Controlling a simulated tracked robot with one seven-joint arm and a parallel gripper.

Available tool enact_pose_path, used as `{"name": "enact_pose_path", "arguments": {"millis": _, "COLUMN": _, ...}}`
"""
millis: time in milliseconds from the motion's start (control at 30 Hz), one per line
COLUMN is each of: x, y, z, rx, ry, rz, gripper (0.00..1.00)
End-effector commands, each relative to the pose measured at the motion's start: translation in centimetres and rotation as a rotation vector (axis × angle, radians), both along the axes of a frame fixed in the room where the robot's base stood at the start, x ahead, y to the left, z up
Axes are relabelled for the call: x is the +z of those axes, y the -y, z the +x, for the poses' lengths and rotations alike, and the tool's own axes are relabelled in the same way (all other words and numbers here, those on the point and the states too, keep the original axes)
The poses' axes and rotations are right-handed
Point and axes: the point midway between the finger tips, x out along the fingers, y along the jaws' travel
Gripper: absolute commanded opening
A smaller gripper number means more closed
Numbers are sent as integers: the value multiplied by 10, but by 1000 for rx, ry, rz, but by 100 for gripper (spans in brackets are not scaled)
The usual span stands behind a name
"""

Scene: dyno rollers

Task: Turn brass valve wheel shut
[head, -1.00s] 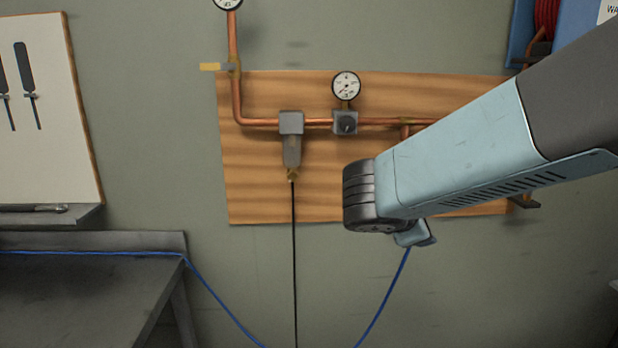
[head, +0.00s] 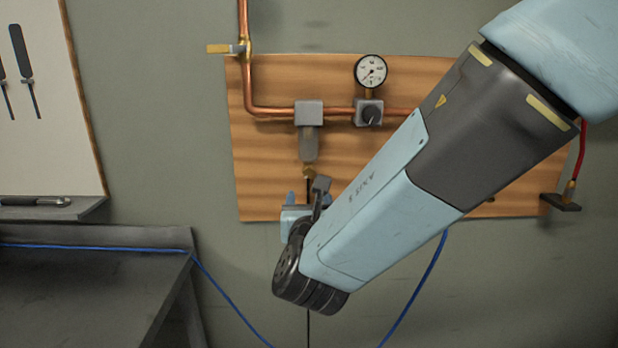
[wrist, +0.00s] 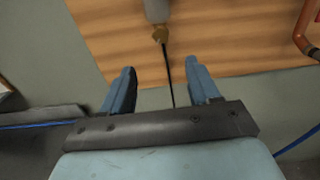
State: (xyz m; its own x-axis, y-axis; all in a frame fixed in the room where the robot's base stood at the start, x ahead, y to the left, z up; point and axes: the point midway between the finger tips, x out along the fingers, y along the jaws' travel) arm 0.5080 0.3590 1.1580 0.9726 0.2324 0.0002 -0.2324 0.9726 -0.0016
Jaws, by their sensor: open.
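A small brass fitting (head: 308,171), which looks like the valve wheel, sits under the grey filter bowl (head: 309,143) on the wooden board. In the wrist view the brass fitting (wrist: 161,34) shows above and beyond my fingertips, near the middle. A thin dark line hangs down from it. My gripper (head: 305,192) is just below the brass fitting in the head view, pointing up toward the wall. The wrist view shows my gripper (wrist: 164,76) open and empty, its two blue fingers apart. The dark line shows between them. I cannot tell any contact with the fitting.
Copper pipe (head: 280,112) runs across the wooden board (head: 265,180), with a gauge (head: 370,71) and a grey regulator (head: 368,112). A yellow-handled lever valve (head: 227,48) is at upper left. A dark bench (head: 90,290) stands lower left. A blue hose (head: 225,300) hangs below.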

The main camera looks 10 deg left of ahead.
Motion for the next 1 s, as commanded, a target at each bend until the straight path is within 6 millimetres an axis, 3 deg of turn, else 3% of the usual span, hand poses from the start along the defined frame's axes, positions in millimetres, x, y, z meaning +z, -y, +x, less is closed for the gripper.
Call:
{"name": "enact_pose_path", "arguments": {"millis": 600, "x": 0, "y": -24, "z": 100, "rx": -1, "ry": 0, "rz": 1, "gripper": 61}}
{"name": "enact_pose_path", "arguments": {"millis": 1000, "x": 0, "y": -30, "z": 118, "rx": 2, "ry": -1, "rz": 2, "gripper": 61}}
